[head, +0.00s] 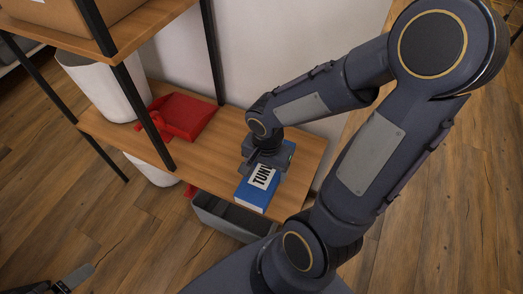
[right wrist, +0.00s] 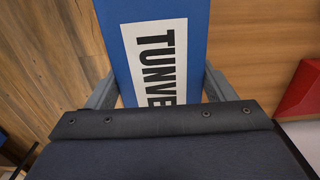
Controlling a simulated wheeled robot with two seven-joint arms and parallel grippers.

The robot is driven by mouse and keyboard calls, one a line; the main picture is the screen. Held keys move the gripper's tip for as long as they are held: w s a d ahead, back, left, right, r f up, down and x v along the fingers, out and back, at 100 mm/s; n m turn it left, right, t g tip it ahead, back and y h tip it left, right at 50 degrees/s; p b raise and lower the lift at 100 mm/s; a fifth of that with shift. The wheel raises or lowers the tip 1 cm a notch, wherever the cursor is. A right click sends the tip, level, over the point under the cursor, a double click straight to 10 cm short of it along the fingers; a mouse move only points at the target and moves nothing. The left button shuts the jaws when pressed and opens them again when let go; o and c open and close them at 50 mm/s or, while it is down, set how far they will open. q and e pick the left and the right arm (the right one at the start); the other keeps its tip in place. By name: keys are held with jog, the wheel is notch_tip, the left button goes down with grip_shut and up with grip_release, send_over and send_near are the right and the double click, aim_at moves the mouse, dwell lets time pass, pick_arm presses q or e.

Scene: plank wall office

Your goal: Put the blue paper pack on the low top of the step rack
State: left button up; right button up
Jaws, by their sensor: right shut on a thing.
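The blue paper pack (head: 252,193) has a white label with dark letters. In the head view it is at the low wooden top of the step rack (head: 305,165), near its front edge. I cannot tell whether it rests on the wood or hangs just above it. My right gripper (head: 265,162) is shut on the pack from above, one finger on each side. The right wrist view shows the pack (right wrist: 188,16) between the two fingers of the right gripper (right wrist: 160,88). My left gripper (head: 72,282) shows only in part at the lower left corner, and its jaws are unclear.
A red dustpan-like thing (head: 186,117) lies on the low top, left of the pack. A white bin (head: 103,85) stands farther left. A cardboard box (head: 60,15) is on the higher shelf. A grey bin (head: 225,217) is below the low top. Dark posts rise at the left.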

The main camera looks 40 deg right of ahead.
jog(key=w+d+f, duration=0.2)
jog(key=w+d, duration=0.1)
jog(key=w+d+f, duration=0.1)
jog(key=d, duration=0.1)
jog(key=shift+w+f+b, duration=0.1)
jog(key=shift+w+b, duration=0.1)
jog(key=shift+b, duration=0.1)
jog(key=w+d+f, duration=0.1)
jog(key=w+d+f+b, duration=0.1)
jog(key=f, duration=0.1)
jog(key=w+d+f, duration=0.1)
jog(key=f, duration=0.1)
jog(key=shift+w+d+f, duration=0.1)
jog(key=shift+d+f, duration=0.05)
jog(key=shift+d, duration=0.1)
jog(key=shift+w+d+f+b, duration=0.15)
jog(key=shift+f+b, duration=0.6)
jog(key=shift+f, duration=1.05)
jog(key=shift+f, duration=0.2)
jog(key=o, duration=1.3)
jog(key=shift+r, duration=0.15)
